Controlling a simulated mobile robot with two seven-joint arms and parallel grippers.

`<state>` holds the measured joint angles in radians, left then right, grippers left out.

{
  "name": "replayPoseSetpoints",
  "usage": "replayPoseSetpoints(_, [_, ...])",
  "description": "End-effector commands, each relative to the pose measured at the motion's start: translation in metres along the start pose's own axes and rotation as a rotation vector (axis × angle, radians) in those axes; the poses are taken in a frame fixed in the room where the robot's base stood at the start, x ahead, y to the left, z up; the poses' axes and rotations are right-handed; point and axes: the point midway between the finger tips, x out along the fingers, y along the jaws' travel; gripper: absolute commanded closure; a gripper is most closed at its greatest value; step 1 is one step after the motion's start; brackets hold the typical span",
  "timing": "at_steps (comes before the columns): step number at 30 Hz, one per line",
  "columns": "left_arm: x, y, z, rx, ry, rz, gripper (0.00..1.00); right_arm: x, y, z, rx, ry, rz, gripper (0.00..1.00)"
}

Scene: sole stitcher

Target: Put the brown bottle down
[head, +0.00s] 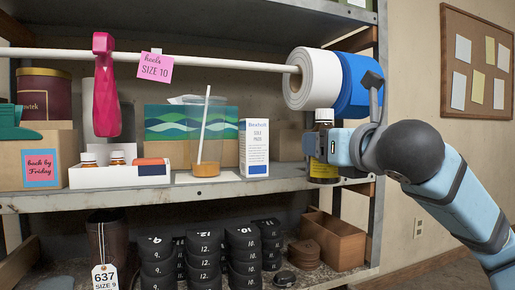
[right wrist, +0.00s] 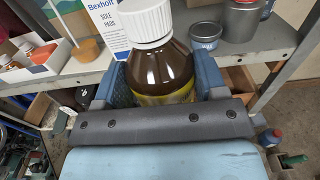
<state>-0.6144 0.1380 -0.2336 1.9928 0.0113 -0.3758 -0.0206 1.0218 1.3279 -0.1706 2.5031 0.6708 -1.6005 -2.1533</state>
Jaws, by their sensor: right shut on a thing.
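The brown bottle (head: 322,172) has a white cap and a yellow label. It stands upright at the right end of the middle shelf (head: 240,187), by its front edge. My right gripper (head: 328,147) comes in from the right and is shut on the bottle. In the right wrist view the bottle (right wrist: 160,70) sits between the two blue fingers of the gripper (right wrist: 163,82), its lower part hidden by the gripper body. I cannot tell whether its base touches the shelf. My left gripper is not in view.
A white-and-blue sole pads box (head: 254,148) stands left of the bottle. A jar (head: 207,168) with a stick is farther left. White and blue rolls (head: 318,80) hang on a rod above the bottle. In the right wrist view, tins (right wrist: 205,35) stand right of the bottle.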

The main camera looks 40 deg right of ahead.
Motion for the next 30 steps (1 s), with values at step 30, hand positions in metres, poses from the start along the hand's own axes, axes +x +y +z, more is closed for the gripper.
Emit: replayPoseSetpoints(30, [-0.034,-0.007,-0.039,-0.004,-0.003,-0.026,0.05,0.149,0.000,0.002,0.002,-0.001,0.000,0.73])
